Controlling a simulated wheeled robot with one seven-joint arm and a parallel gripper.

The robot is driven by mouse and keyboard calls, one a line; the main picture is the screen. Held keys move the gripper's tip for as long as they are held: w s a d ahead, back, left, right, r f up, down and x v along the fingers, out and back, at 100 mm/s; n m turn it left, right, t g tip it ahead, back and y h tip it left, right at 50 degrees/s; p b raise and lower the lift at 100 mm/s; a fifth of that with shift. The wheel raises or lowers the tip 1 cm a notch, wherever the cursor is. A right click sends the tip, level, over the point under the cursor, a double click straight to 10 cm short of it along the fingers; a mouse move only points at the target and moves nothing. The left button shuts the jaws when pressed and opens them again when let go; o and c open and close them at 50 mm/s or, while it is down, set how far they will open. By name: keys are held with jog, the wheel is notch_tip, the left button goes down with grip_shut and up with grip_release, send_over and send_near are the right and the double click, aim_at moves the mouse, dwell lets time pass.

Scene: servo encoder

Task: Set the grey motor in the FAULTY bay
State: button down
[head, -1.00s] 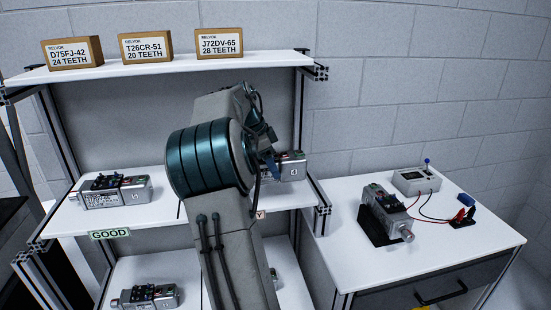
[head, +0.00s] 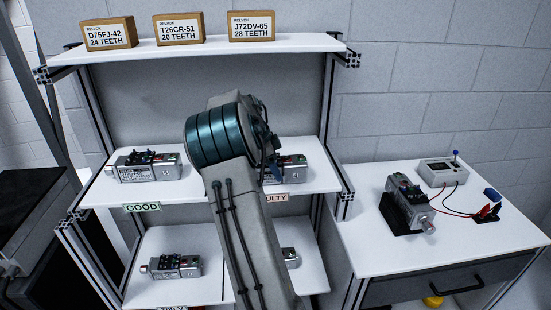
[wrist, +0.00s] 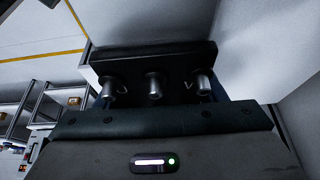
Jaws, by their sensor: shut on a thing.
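The grey motor (head: 292,168) shows in the head view just right of my arm, at the FAULTY bay of the middle shelf. Its left part is hidden behind my arm. I cannot tell whether it touches the shelf. My gripper (wrist: 155,118) is shut on it; in the head view the fingers are mostly hidden. The wrist view shows a dark block with three silver posts (wrist: 154,86), lettered U and V, close in front of the gripper. The FAULTY label (head: 275,198) on the shelf edge is partly covered by my arm.
Another motor (head: 148,166) lies in the bay marked GOOD (head: 142,207). More motors (head: 172,266) are on the lower shelf. A side table holds a motor on a black stand (head: 408,205) and a meter (head: 443,172). Boxes (head: 180,28) stand on the top shelf.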

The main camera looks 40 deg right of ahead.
jog(key=shift+r, duration=0.1)
jog(key=shift+c, duration=1.6)
grip_release()
jog(key=b+v, duration=0.1)
jog(key=v, duration=0.9)
jog(key=shift+a+r+b, duration=0.15)
jog(key=shift+r+b, duration=0.1)
jog(key=shift+b, duration=0.05)
jog(key=shift+w+a+r, duration=0.1)
jog(key=shift+a+r, duration=0.2)
jog(key=shift+r, duration=0.4)
